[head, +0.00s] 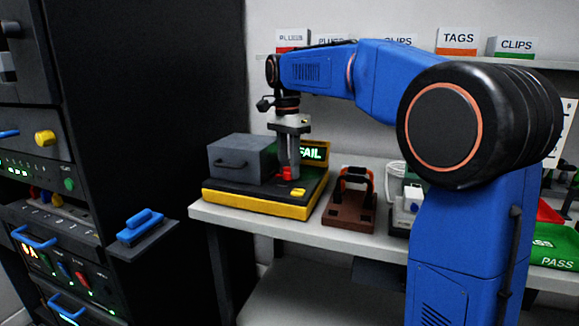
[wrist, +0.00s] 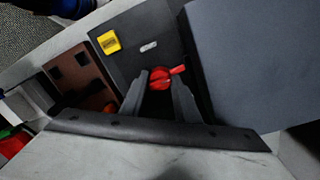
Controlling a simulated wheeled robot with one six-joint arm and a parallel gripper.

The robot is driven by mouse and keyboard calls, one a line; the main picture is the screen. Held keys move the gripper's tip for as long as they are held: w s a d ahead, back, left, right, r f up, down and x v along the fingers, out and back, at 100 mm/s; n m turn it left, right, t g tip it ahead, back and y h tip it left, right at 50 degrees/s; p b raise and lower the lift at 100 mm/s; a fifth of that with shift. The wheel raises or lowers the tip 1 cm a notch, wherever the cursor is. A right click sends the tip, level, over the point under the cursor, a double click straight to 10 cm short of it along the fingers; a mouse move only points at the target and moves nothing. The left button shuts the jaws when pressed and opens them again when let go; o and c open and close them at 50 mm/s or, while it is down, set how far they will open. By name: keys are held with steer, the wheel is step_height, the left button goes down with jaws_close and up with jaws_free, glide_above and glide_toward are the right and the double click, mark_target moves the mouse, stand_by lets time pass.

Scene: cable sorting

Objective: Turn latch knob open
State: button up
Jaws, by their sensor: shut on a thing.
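The red latch knob (wrist: 160,78) sits on the dark top of the yellow-sided tester (head: 262,206). Its short red pointer reaches to the right in the wrist view. My gripper (wrist: 162,88) is shut on the knob, with one grey finger on each side of it. In the head view my gripper (head: 288,172) points straight down at the tester, and the red knob (head: 286,174) shows at its fingertips. The tester's grey lid box (head: 240,158) stands left of my gripper and looks closed. A small screen (head: 313,151) behind it reads FAIL in green.
A yellow button (head: 298,191) is at the tester's front right; it also shows in the wrist view (wrist: 109,41). A brown fixture (head: 349,212) stands right of the tester on the white bench (head: 290,225). A dark rack (head: 150,110) is at left. Labelled boxes (head: 457,41) line the shelf.

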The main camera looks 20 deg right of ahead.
steer(key=n, duration=0.4)
steer(key=shift+w+a+n, duration=0.1)
steer(key=shift+n, duration=0.3)
steer(key=n, duration=0.4)
steer(key=shift+t, duration=0.3)
steer(key=n, duration=0.4)
steer(key=shift+n, duration=0.4)
steer(key=shift+a+n, duration=0.1)
steer(key=shift+n, duration=1.8)
steer(key=o, duration=1)
steer(key=shift+r, duration=0.15)
